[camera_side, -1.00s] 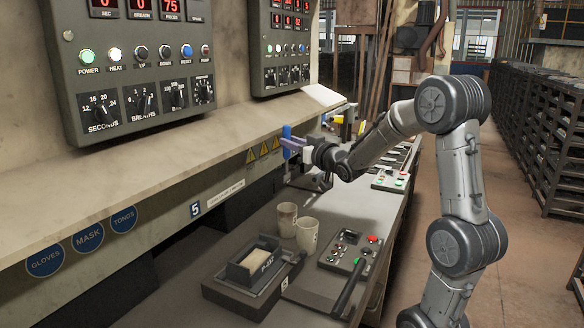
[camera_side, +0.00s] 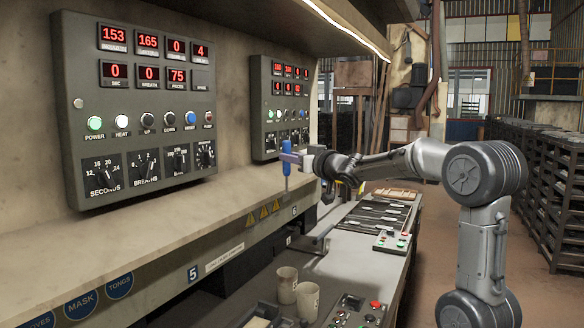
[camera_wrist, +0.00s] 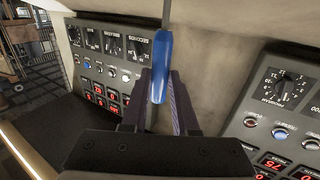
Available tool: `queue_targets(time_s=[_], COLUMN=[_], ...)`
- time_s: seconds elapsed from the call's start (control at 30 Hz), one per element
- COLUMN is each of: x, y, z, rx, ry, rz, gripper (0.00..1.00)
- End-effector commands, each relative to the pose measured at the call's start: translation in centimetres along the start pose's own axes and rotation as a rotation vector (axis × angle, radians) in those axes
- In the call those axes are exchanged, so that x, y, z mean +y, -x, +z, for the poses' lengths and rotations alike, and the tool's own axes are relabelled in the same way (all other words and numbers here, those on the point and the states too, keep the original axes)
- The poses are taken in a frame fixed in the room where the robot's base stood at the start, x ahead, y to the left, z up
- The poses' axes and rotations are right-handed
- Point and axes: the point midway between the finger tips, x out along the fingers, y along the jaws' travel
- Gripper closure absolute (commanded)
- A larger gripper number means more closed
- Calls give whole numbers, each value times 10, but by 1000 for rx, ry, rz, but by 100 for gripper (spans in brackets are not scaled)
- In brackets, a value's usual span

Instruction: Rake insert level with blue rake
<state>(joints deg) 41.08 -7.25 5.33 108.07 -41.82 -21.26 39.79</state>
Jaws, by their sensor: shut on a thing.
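The blue rake (camera_side: 287,160) has a blue handle and a thin grey shaft that points down, roughly upright. My gripper (camera_side: 291,157) is shut on its handle and holds it in the air, in front of the machine's ledge. In the wrist view the blue handle (camera_wrist: 159,68) stands between my gripper's two dark fingers (camera_wrist: 160,100), with the shaft running to the top edge. The rake's lower end is hard to make out. A mold with pale fill (camera_side: 257,322) is cut off at the bottom edge of the side view.
Two beige cups (camera_side: 297,290) stand on the bench below. A button panel (camera_side: 355,312) lies beside them. A second panel (camera_side: 392,240) and dark slotted plates (camera_side: 375,215) are farther back. Control boxes (camera_side: 135,105) hang on the wall above the ledge (camera_side: 150,235).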

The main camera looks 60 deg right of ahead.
Motion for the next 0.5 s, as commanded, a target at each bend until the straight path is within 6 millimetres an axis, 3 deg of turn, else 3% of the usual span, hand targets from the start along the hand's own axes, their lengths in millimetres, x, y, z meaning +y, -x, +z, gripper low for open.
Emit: queue_targets(time_s=[0.5], x=[0], y=[0], z=[-38], rx=[1], ry=[0], rz=[-3], gripper=[100])
